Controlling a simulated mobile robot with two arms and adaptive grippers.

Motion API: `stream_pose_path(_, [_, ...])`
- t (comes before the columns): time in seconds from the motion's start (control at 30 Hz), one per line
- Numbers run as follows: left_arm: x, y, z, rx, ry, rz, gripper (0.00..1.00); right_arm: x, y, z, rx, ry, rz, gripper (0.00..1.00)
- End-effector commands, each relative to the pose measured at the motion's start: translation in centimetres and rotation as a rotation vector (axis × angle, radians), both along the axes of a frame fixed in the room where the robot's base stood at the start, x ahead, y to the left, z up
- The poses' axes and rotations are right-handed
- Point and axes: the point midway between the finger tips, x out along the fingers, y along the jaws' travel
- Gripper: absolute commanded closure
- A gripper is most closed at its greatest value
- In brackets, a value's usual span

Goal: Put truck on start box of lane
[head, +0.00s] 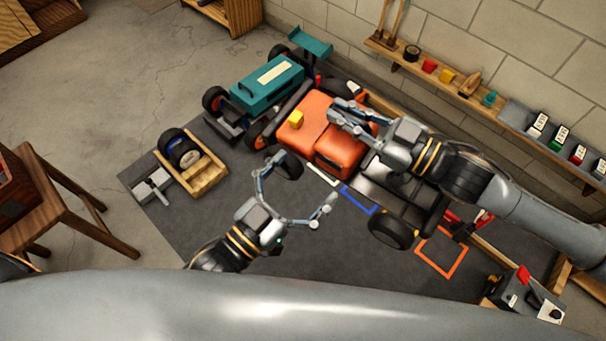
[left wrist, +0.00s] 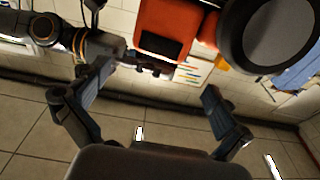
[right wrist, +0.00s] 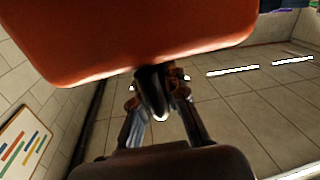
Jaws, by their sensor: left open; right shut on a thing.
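The truck (head: 338,150) has an orange cab and a dark flat rear with black wheels. It sits across the middle of the mat in the head view. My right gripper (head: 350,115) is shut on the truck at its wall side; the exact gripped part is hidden. The orange body fills the top of the right wrist view (right wrist: 140,35). My left gripper (head: 300,185) is open and empty beside the truck's near front wheel (head: 287,168). Floor markings are an orange box (head: 457,262), a blue line (head: 358,200) and a white line (head: 322,174), the latter two partly covered.
A teal vehicle (head: 268,88) stands close beyond the truck's front. A wooden tray (head: 207,178) with wheels lies at the left of the dark mat (head: 160,205). A wall shelf (head: 440,86) runs behind. A grey box (head: 530,302) stands at the lower right. The near mat is clear.

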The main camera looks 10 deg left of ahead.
Motion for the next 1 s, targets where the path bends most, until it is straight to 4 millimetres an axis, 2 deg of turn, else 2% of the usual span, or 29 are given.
stream_pose_path(0.17, [0.0,0.3,-0.4,-0.030,0.014,-0.019,0.00,0.0,0.1,0.5,0.006,-0.009,0.004,1.00])
stream_pose_path(0.27, [0.8,-0.1,-0.2,-0.033,0.014,-0.019,0.00,0.0,0.1,0.5,0.006,-0.009,0.004,1.00])
stream_pose_path(0.7, [7.1,-4.8,1.0,-0.032,0.012,-0.018,0.00,0.0,0.1,0.5,0.006,-0.009,0.004,1.00])
stream_pose_path(1.0, [9.3,-6.4,1.3,-0.030,0.016,-0.019,0.00,0.0,0.1,0.5,0.006,-0.009,0.004,1.00])
